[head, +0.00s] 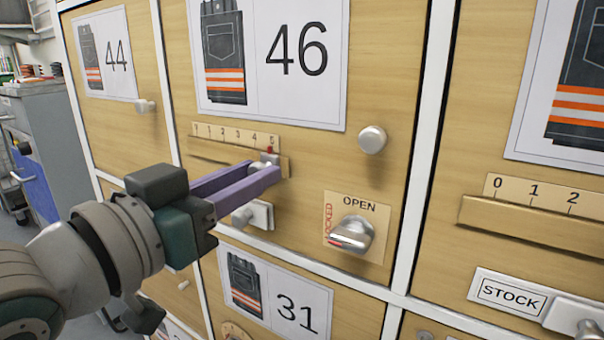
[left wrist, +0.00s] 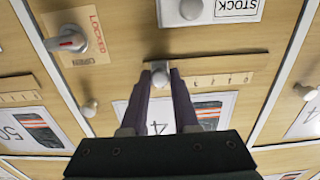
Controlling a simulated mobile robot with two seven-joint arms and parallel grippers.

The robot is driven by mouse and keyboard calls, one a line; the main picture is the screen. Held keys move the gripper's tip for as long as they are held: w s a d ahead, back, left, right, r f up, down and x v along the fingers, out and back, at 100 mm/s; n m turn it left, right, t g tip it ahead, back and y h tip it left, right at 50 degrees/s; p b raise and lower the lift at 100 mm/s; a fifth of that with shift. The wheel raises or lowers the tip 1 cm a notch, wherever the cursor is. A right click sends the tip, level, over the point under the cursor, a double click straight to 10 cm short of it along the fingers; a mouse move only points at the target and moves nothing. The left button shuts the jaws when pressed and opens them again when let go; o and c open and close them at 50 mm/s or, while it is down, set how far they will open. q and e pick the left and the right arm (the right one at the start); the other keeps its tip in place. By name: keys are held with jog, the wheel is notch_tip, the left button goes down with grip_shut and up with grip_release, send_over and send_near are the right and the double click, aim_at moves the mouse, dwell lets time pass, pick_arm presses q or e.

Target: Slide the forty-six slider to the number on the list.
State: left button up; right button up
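The forty-six slider (head: 269,158) sits in a wooden slot under a number scale (head: 235,135) on the door marked 46 (head: 297,45). Its red pointer is at the right end of the scale, at about 5. My left gripper (head: 268,172) has its purple fingers on either side of the slider knob. In the left wrist view the knob (left wrist: 160,77) shows between the fingertips, and the fingers look closed on it. The list is not seen. My right gripper is not in view.
An OPEN/LOCKED latch (head: 352,234) and a round knob (head: 372,140) stick out right of the slider. A small white fitting (head: 254,214) is just below the fingers. Doors 44 (head: 116,55) and 31 (head: 297,320) adjoin. A STOCK label (head: 508,294) is at right.

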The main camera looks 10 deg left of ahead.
pick_arm(q)
grip_shut()
dwell(0.9)
